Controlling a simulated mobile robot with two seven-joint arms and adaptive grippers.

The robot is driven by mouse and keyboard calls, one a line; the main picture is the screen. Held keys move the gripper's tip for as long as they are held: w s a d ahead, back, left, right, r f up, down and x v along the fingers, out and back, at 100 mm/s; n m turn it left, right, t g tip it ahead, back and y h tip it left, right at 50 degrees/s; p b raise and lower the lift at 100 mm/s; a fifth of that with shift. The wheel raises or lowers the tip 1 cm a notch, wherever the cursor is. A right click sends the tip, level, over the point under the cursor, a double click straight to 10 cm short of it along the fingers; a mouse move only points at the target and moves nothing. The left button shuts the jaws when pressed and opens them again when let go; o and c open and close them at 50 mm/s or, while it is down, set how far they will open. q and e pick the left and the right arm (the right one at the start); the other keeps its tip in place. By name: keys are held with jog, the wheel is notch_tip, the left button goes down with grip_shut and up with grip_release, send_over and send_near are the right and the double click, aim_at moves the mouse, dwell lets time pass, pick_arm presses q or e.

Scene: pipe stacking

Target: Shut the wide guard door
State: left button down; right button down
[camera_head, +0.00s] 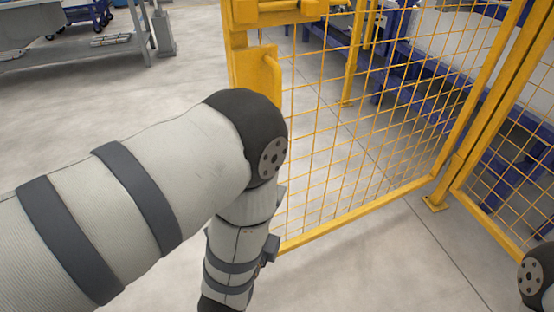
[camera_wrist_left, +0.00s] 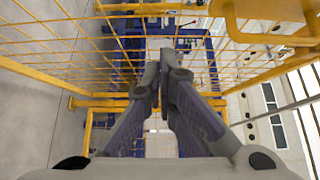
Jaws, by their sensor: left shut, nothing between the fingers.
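The wide guard door (camera_head: 350,214) is a yellow-framed wire mesh panel in the middle and right of the head view. A yellow handle plate (camera_head: 259,72) is on its left upright, and a yellow block (camera_head: 280,12) sits above. My left arm crosses in front of the door's lower left part and hides it. The left gripper (camera_wrist_left: 160,80) shows in the left wrist view, shut with its fingers together and nothing between them. Mesh and a yellow handle (camera_wrist_left: 232,18) lie beyond its fingers, apart from them as far as I can see. The right gripper is out of view.
A yellow post with a floor foot (camera_head: 434,203) and another mesh panel (camera_head: 505,205) stand at the right. Blue-framed benches (camera_head: 420,65) are behind the mesh. A grey table (camera_head: 75,52) is at the far left. The floor (camera_head: 130,95) between is clear.

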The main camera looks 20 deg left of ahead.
pick_arm(q)
jog(key=w+a, duration=0.2)
jog(key=w, duration=0.9)
jog(key=shift+w+a+b, duration=0.15)
jog(key=shift+a+b, duration=0.2)
